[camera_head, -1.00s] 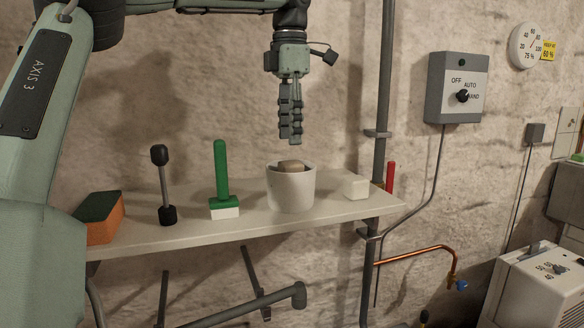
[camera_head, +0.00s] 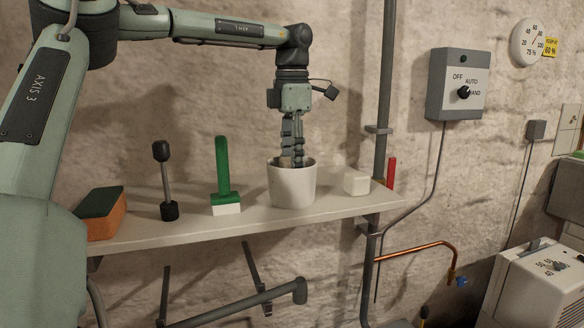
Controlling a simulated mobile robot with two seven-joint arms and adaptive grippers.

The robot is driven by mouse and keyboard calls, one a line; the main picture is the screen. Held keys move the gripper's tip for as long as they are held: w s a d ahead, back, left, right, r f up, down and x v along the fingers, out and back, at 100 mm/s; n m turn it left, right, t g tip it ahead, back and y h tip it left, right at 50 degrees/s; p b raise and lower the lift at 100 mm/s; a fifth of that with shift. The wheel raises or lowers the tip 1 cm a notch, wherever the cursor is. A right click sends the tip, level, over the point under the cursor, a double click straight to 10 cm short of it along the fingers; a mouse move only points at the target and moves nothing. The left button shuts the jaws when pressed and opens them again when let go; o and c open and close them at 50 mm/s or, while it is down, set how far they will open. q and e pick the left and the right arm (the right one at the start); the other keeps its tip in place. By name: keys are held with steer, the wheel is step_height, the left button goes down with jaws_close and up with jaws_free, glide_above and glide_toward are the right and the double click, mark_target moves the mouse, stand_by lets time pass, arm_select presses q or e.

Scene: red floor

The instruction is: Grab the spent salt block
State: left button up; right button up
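A white pot (camera_head: 293,188) stands on the shelf. My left gripper (camera_head: 292,162) points straight down with its fingertips inside the pot's mouth. The tan-brown block seen in the pot a second ago is now hidden by the fingers and the rim, so I cannot tell whether they touch it. The finger opening is not clear from this angle. A small white block (camera_head: 356,182) sits on the shelf to the right of the pot, apart from it. My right gripper is not in view.
On the shelf (camera_head: 150,232), left of the pot, stand a green-handled brush (camera_head: 223,175), a dark-ended metal rod (camera_head: 165,182) and an orange-green sponge (camera_head: 102,214). A vertical pipe (camera_head: 386,90) and a red stick (camera_head: 391,172) are at the shelf's right end.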

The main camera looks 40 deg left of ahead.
arm_select(q)
steer(key=c, duration=0.4)
steer(key=shift+r, duration=0.1)
